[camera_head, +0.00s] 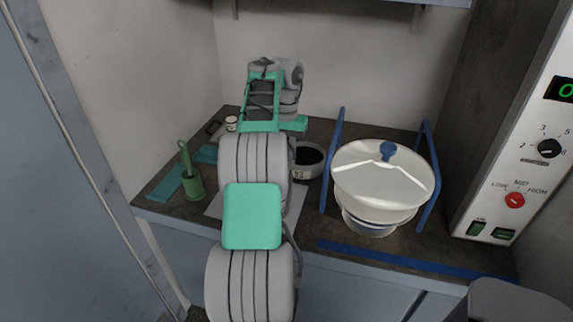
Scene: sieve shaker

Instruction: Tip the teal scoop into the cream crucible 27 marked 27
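My arm rises through the middle of the view and hides the bench behind it. My gripper cannot be made out; the arm's own links cover where it could be. A cream round vessel (309,174) with a dark inside stands just right of the arm, partly covered by it. It has a small label whose number I cannot read surely. A small pale cup (231,123) with dark marks stands at the back left; its marking is too small to read. I cannot make out the teal scoop.
A large cream lidded bowl (371,207) with a blue knob stands between blue rails (332,160) at right. A green upright tool (191,185) and flat teal pieces (164,184) lie at left. A control panel (518,165) bounds the right. A blue strip (415,262) runs along the front edge.

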